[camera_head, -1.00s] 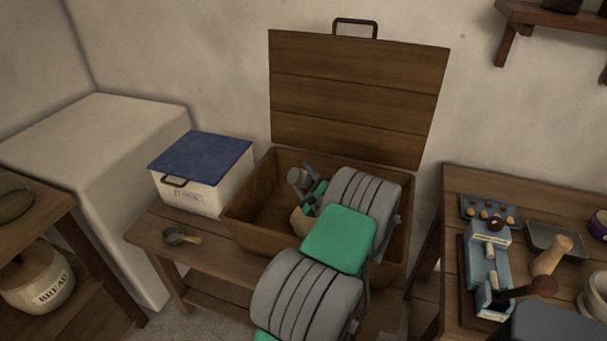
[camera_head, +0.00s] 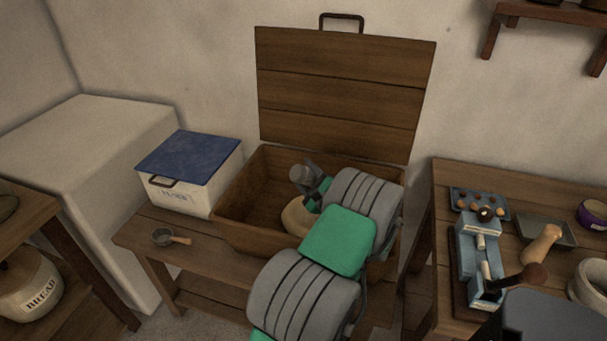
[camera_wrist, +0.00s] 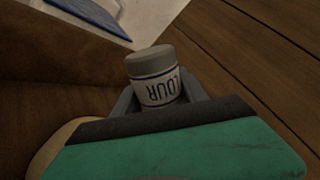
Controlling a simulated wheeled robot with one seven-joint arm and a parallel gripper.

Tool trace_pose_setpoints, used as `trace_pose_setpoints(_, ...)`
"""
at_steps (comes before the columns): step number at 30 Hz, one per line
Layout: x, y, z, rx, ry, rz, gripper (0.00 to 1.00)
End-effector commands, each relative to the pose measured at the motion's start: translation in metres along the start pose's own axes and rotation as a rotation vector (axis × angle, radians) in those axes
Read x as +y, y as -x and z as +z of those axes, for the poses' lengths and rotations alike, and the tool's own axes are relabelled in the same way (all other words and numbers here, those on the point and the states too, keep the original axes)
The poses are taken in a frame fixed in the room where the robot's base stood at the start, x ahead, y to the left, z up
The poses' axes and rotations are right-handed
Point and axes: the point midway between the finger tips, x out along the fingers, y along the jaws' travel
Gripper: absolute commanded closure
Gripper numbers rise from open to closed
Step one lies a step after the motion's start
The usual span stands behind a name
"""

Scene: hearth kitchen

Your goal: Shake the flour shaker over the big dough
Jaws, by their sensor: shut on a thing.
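My gripper (camera_head: 315,183) is inside the open wooden trough (camera_head: 240,228), shut on the flour shaker. In the wrist view the flour shaker (camera_wrist: 155,77) is a white cylinder with a grey cap, blue bands and lettering that appears upside down; my gripper's fingers (camera_wrist: 158,98) are on either side of it. In the head view only a small grey part of the shaker (camera_head: 302,173) shows. The big dough (camera_head: 297,215) is a pale rounded lump in the trough, below the gripper and partly hidden by my arm. Its edge also shows at lower left in the wrist view (camera_wrist: 45,152).
The trough's lid (camera_head: 340,90) stands raised behind. A white bin with a blue lid (camera_head: 190,165) and a small scoop (camera_head: 163,237) are to the left on the bench. A table (camera_head: 450,180) with a blue device, tray and pestle stands to the right.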

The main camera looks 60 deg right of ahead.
Motion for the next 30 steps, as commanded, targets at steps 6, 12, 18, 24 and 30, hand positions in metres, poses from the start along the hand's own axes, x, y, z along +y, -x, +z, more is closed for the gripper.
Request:
trace_pose_setpoints(6,-0.005,0.003,-0.008,0.002,0.000,-0.002,0.95)
trace_pose_setpoints(12,-0.013,0.019,-0.018,0.001,0.000,-0.002,0.95)
trace_pose_setpoints(18,-0.015,0.028,-0.019,0.000,-0.001,0.000,0.95)
trace_pose_setpoints(24,-0.013,0.031,-0.018,-0.001,0.001,-0.001,0.95)
trace_pose_setpoints(30,-0.014,0.029,-0.018,0.001,-0.001,0.000,0.95)
